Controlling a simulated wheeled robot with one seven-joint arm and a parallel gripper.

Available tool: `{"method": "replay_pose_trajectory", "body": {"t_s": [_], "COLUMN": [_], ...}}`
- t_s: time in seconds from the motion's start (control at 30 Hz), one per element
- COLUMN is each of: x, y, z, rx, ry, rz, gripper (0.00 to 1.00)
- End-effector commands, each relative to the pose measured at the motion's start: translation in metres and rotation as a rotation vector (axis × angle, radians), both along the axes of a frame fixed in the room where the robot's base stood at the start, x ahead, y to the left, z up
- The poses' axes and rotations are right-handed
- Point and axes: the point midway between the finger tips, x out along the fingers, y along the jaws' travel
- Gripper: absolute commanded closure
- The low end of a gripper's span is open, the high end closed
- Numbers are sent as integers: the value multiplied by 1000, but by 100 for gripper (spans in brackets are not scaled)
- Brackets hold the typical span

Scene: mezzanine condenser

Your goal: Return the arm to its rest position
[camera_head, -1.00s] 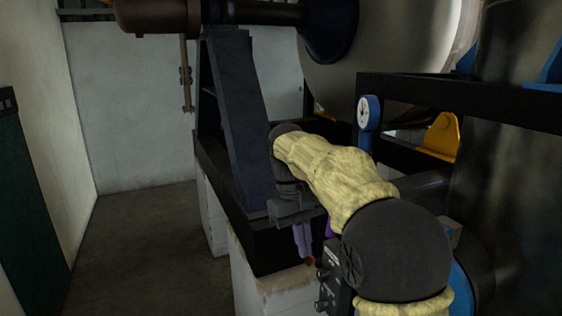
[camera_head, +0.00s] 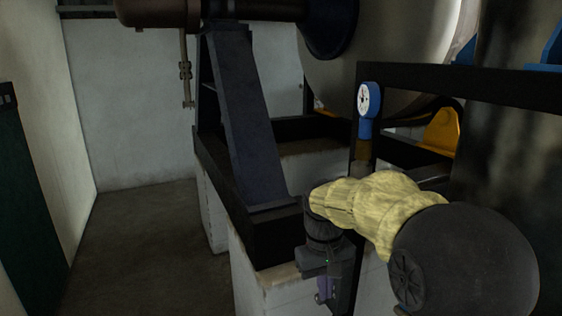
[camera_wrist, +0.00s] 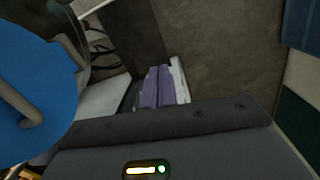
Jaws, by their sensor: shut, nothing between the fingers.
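My arm, in a yellow fabric sleeve with dark joints, reaches in from the lower right of the head view. It is bent, with the wrist pointing down. My gripper (camera_head: 325,292) hangs below the wrist near the white plinth, partly hidden at its tips. In the wrist view my gripper (camera_wrist: 158,88) shows two purple fingers side by side, closed together with nothing between them.
A pressure gauge (camera_head: 369,99) on a blue fitting stands just behind my arm. A black frame (camera_head: 240,215) sits on white blocks beside my wrist. A blue round part (camera_wrist: 35,85) is close at left in the wrist view. The floor (camera_head: 140,245) at left is clear.

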Motion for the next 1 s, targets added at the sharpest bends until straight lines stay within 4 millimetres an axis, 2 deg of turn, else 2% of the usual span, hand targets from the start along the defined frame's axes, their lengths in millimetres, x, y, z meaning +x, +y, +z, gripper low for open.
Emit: {"method": "replay_pose_trajectory", "body": {"t_s": [0.03,0.1,0.27,0.5,0.6,0.7,1.0], "x": [-9,-19,-47,-98,-115,-122,-123], "y": [-7,-15,-31,-53,-58,-61,-61], "z": [-18,-38,-82,-139,-153,-158,-158], "rx": [8,21,50,84,92,95,96], "ry": [-16,-47,-118,-225,-258,-277,-280], "rz": [-21,-51,-121,-234,-266,-285,-287], "gripper": [100,100,100,100,100,100,100]}}
